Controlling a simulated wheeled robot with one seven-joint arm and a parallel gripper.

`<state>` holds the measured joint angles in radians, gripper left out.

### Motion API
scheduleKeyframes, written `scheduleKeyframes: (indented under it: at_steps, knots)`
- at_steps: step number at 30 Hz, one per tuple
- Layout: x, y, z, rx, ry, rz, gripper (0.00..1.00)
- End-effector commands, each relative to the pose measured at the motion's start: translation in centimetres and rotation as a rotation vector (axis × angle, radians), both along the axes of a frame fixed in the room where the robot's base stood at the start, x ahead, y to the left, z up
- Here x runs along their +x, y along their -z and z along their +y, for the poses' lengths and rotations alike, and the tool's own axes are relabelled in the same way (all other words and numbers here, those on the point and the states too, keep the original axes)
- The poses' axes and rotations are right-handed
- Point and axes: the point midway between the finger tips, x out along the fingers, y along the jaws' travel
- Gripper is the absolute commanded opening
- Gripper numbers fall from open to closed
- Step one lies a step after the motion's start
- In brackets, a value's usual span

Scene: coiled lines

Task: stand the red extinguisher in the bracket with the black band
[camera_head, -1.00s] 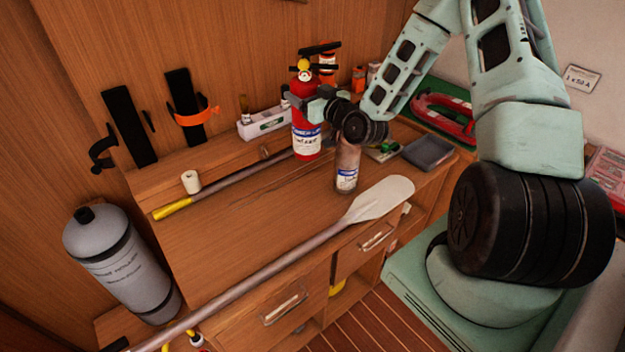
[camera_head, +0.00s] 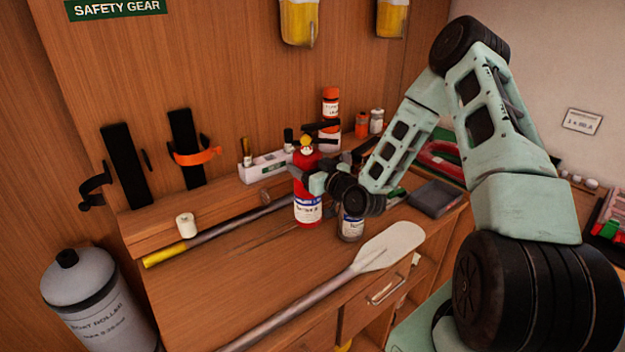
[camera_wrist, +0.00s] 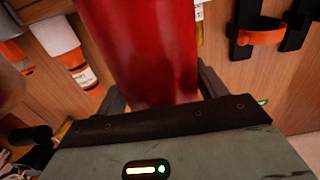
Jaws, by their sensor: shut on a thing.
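The red extinguisher (camera_head: 307,190) is upright over the bench, with its white-and-blue label facing the head camera. My gripper (camera_head: 312,182) is shut on its upper body from the right. In the wrist view the red body (camera_wrist: 145,50) fills the space between my fingers. I cannot tell whether its base touches the bench. The bracket with the black band (camera_head: 127,165) is on the back wall at far left; its band (camera_head: 94,186) hangs open to the left. Beside it on the right is a similar bracket with an orange band (camera_head: 187,150).
A paddle (camera_head: 380,250) lies across the bench front; a yellow-ended pole (camera_head: 215,232) lies behind. A white roll (camera_head: 186,225) sits below the brackets. A grey cylinder (camera_head: 95,310) is at lower left.

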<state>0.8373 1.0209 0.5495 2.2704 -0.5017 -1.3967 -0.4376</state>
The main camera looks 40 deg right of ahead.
Motion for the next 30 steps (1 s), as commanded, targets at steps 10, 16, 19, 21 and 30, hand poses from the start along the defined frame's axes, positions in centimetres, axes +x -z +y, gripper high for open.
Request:
scheduleKeyframes:
  at_steps: [10, 16, 19, 21, 30]
  knots:
    - [0.1, 3.3, 0.0, -0.001, 0.000, -0.009, 0.00]
    - [0.1, 4.0, 0.0, 0.000, 0.000, -0.009, 0.00]
    - [0.1, 4.8, 0.0, 0.000, 0.001, -0.009, 0.00]
    - [0.1, 5.5, 0.0, 0.000, 0.000, -0.009, 0.00]
    - [0.1, 7.4, 0.0, -0.001, 0.000, -0.010, 0.00]
